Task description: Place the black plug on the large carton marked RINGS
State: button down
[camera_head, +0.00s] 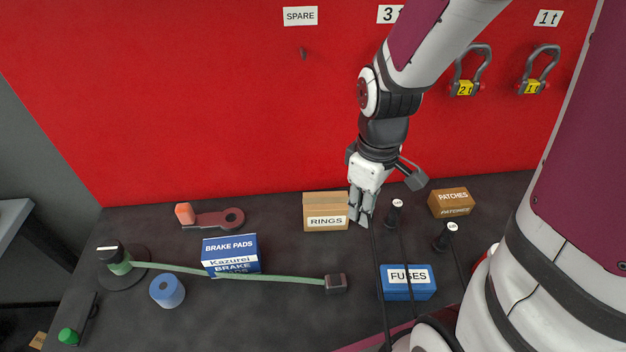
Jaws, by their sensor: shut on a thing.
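The large carton marked RINGS (326,222) is a tan box on the dark bench, near the red back wall. My gripper (361,218) points down just at the carton's right edge in the picture. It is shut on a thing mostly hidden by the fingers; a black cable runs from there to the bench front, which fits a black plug. Whether it touches the carton or bench cannot be told. Two other black plugs with white round labels stand to the right, one close to my gripper (394,214) and one farther right (443,238), each with a cable.
A blue FUSES box (407,290) and a brown PATCHES box (452,203) are right of my gripper. A BRAKE PADS box (230,256), green strap (175,267), blue roll (167,291) and red-brown tool (212,218) lie left. Shackles (472,68) hang on the wall.

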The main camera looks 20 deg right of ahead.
jog(key=w+a, duration=0.1)
jog(key=w, duration=0.3)
jog(key=w+a, duration=0.1)
jog(key=w, duration=0.3)
jog(key=w+a+f, duration=0.1)
jog(key=w, duration=0.3)
jog(key=shift+f, duration=1.8)
jog(key=shift+f, duration=0.15)
jog(key=c, duration=1.4)
grip_release()
